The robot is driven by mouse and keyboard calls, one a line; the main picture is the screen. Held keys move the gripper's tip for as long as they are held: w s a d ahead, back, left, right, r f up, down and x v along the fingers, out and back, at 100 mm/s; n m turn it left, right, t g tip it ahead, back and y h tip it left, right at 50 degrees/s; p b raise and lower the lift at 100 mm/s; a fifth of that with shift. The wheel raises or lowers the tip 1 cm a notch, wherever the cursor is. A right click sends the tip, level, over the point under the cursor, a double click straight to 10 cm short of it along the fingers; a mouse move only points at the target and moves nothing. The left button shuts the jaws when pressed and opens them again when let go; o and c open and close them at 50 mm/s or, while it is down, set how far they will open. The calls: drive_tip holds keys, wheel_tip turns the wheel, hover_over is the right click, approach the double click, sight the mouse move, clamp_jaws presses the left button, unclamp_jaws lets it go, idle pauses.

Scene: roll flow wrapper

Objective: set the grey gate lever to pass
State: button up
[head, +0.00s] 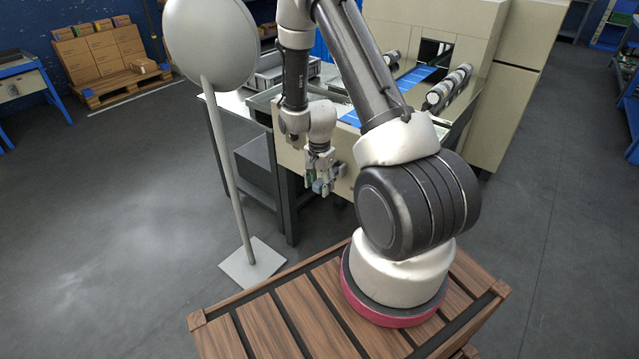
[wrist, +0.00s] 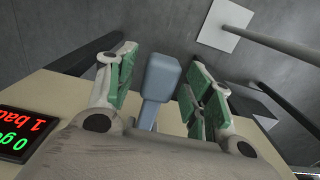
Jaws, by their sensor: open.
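The grey gate lever (wrist: 161,76) shows in the wrist view as a blue-grey block-shaped handle on a narrower stem, standing at the beige machine panel (wrist: 65,92). My gripper (wrist: 157,84) is open, with its green-padded fingers on either side of the lever. A gap shows between the lever and each finger, so it is not clamped. The lower end of the stem is hidden behind my gripper body. In the head view my gripper (head: 322,178) is at the front of the beige machine, and the lever is hard to make out there.
A dark display (wrist: 24,132) with red and green text is on the panel, left of my gripper. A grey post with a round disc (head: 210,42) stands on a square base plate (head: 253,262) left of my arm. The wrapper housing (head: 435,50) rises behind. Open floor lies left.

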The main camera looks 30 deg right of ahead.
clamp_jaws()
drive_tip(key=shift+d+r+y, duration=0.3)
drive_tip(key=shift+r+y, duration=0.1)
drive_tip(key=shift+w+d+r+g+y, duration=0.1)
drive_tip(key=shift+r+g+y, duration=0.3)
drive_tip(key=shift+r+y, duration=0.4)
drive_tip(key=shift+w+d+r+g+y, duration=0.1)
drive_tip(key=shift+r+g+y, duration=0.4)
drive_tip(key=shift+y, duration=0.4)
drive_tip(key=shift+r, duration=0.1)
unclamp_jaws()
drive_tip(key=v, duration=1.2)
drive_tip(key=shift+s, duration=0.15)
